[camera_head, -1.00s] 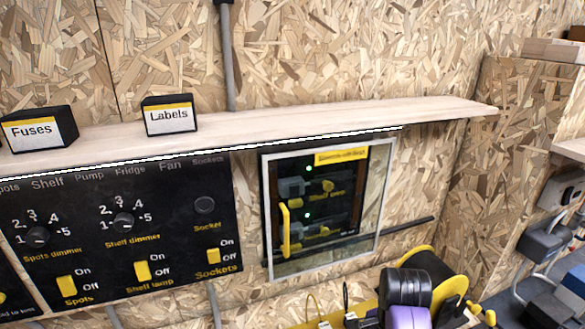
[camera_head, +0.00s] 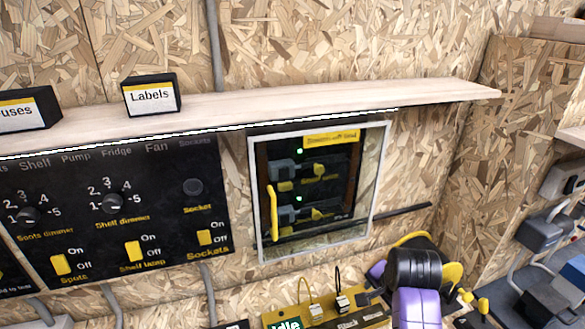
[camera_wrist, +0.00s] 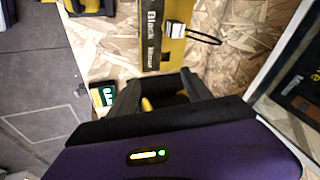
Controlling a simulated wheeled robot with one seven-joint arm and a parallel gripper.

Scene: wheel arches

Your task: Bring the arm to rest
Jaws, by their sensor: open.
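My arm shows at the lower right of the head view as black and purple links (camera_head: 415,275), in front of the wall below the glazed cabinet. In the head view the fingers cannot be made out.
A glazed cabinet (camera_head: 262,200) with a yellow handle hangs below a wooden shelf (camera_head: 300,103). A black switch panel (camera_head: 90,225) is at left. A yellow unit with a small display (camera_head: 285,325) sits low near my arm. Grey plugs (camera_head: 540,240) stand at right.

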